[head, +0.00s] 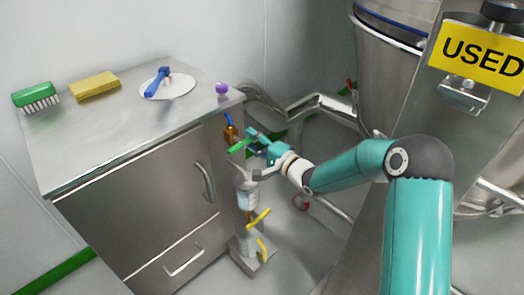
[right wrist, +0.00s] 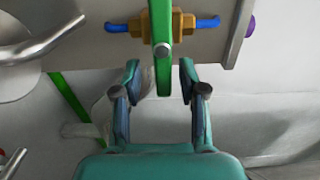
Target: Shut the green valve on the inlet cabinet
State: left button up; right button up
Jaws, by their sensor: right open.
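The green valve handle (head: 237,147) is on the right side of the steel cabinet (head: 135,195), by a brass fitting (head: 231,134) with blue tubing. In the right wrist view the green handle (right wrist: 162,50) crosses the brass fitting (right wrist: 182,22) and the blue tube (right wrist: 207,22) at about a right angle. My right gripper (head: 257,143) is open at the handle. In the right wrist view its fingers (right wrist: 159,70) stand either side of the handle's near end, with a gap on both sides. My left gripper is not in view.
Below my gripper stands a fixture with yellow handles (head: 258,217). Steel pipes and a vessel (head: 390,70) are on the right.

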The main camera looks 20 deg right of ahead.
jog(key=v, duration=1.1)
jog(key=shift+s+d, duration=0.15)
jog(key=shift+s, duration=0.15)
